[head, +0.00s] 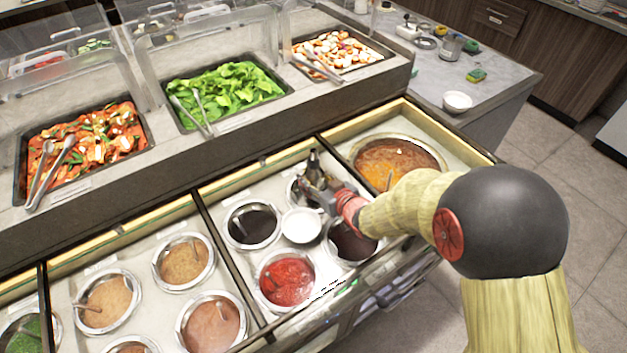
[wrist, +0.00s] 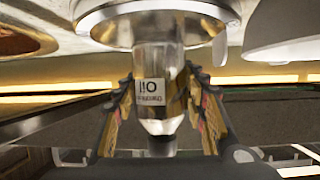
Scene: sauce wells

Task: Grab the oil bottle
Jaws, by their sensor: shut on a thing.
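The oil bottle (wrist: 158,60) fills the middle of the wrist view. It is clear with a dark neck and a white "Oil" label that shows upside down. My gripper (wrist: 160,95) is shut on it, one finger on each side. In the head view a dark bottle top (head: 313,160) stands up beside my gripper (head: 322,188), at a metal-rimmed well in the back of the middle counter section. The bottle's far end meets a metal well rim (wrist: 150,25) in the wrist view. I cannot tell whether it touches the well. My gripper hides part of it in the head view.
A white bowl (head: 301,225) sits just left of my gripper. Around it are a dark sauce well (head: 252,225), a red sauce well (head: 287,280) and, partly behind my arm, another dark well (head: 350,243). An orange soup well (head: 395,160) lies to the right. Food trays stand behind.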

